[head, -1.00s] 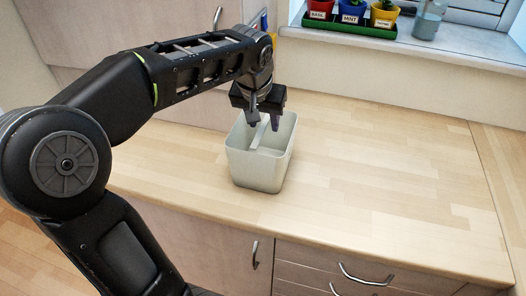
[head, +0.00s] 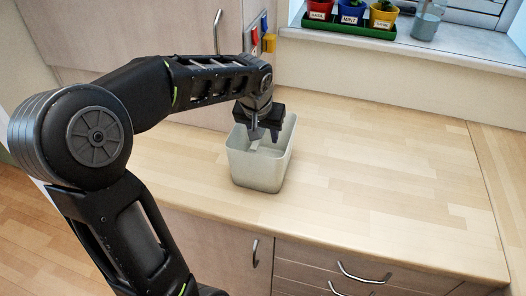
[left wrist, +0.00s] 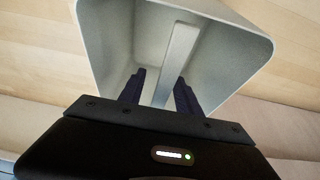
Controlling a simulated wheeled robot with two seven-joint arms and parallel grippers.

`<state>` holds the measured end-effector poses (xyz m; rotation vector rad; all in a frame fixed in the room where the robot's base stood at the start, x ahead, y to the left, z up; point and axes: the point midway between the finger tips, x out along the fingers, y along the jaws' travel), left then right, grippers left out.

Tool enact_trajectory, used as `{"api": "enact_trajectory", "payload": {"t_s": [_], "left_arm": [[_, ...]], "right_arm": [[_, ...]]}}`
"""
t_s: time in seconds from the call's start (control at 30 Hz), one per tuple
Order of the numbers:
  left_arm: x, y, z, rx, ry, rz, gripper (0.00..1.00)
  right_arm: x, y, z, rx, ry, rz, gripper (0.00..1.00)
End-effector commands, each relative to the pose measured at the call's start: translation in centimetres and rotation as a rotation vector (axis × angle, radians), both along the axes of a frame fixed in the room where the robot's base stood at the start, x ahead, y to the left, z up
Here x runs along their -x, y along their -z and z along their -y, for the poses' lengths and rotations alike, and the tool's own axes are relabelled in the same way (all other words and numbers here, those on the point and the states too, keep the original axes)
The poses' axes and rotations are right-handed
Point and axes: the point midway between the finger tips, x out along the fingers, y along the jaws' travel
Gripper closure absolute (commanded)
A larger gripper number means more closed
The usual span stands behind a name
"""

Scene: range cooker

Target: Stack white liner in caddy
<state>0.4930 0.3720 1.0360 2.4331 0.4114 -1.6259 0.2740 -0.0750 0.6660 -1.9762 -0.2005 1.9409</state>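A pale grey-white open box (head: 262,174), which looks like the caddy, stands upright on the wooden counter in the head view. A pale flat strip (head: 254,146) shows inside it. In the left wrist view the strip (left wrist: 178,58) runs across the inside of the box (left wrist: 240,45). I cannot tell whether the strip is a divider or part of a white liner. My left gripper (head: 264,137) is at the box opening, pointing down. In the left wrist view its dark fingers (left wrist: 159,94) are apart, one on each side of the strip. My right gripper is not in view.
The wooden counter (head: 370,180) is clear to the right of the box. Potted herbs in a green tray (head: 345,27) and a glass jar (head: 427,20) stand on the windowsill behind. Drawers with metal handles (head: 363,274) are below the counter's front edge.

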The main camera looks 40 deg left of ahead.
Motion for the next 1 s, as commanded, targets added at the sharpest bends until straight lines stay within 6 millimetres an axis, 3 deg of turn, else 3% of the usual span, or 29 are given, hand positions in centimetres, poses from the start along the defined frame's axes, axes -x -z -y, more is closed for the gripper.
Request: {"api": "enact_trajectory", "payload": {"t_s": [1.0], "left_arm": [[0.00,0.43,0.02,0.000,0.001,0.000,0.60]], "right_arm": [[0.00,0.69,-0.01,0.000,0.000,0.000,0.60]]}}
